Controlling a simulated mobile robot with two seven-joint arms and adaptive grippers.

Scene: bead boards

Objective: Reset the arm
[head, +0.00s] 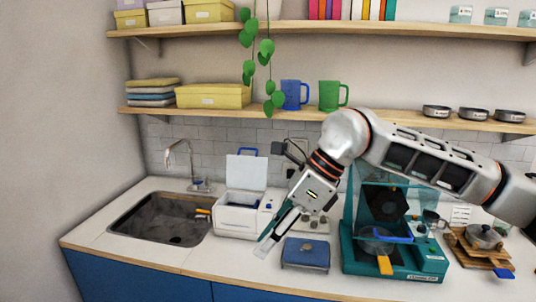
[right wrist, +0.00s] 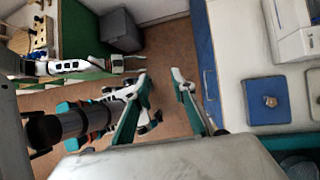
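My right arm reaches in from the right in the head view. Its gripper (head: 268,243) points down and to the left, in front of the counter between the white box-shaped appliance and the blue-lidded box. In the right wrist view the two fingers of this gripper (right wrist: 162,80) stand well apart with nothing between them, above the floor beside the counter edge.
The counter (head: 140,200) holds a sink (head: 165,218), a white appliance with its lid up (head: 238,218), a blue-lidded box (head: 306,252), a teal machine (head: 400,262) and a pot on a wooden stand (head: 484,236). Shelves with mugs and boxes hang above.

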